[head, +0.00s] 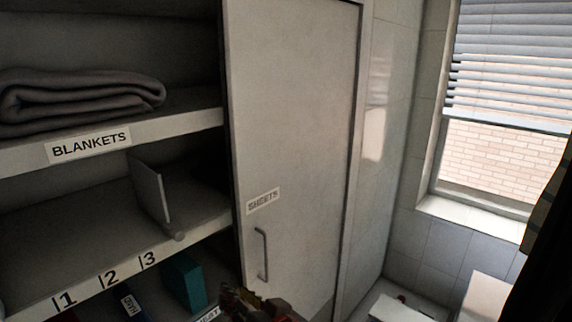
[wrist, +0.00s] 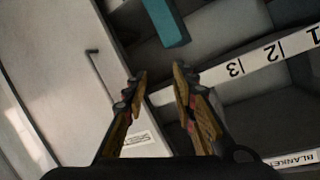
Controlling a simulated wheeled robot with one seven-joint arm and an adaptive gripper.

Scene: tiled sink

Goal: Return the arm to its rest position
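My gripper (wrist: 157,85) shows in the wrist view with its two yellow-and-black fingers apart and nothing between them. In the head view only part of my gripper (head: 255,300) shows at the bottom edge, in front of the lower part of the cabinet door. The wrist view looks at the shelves and the door from a tilted, nearly upside-down angle. The rest of my arm is mostly out of view.
A grey cabinet door (head: 295,120) labelled SHEETS has a handle (head: 261,254). Left are shelves with a folded blanket (head: 75,95), a small divider (head: 150,190) and a teal object (head: 184,283). A window (head: 500,150) is at right. A dark shape (head: 548,265) blocks the right edge.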

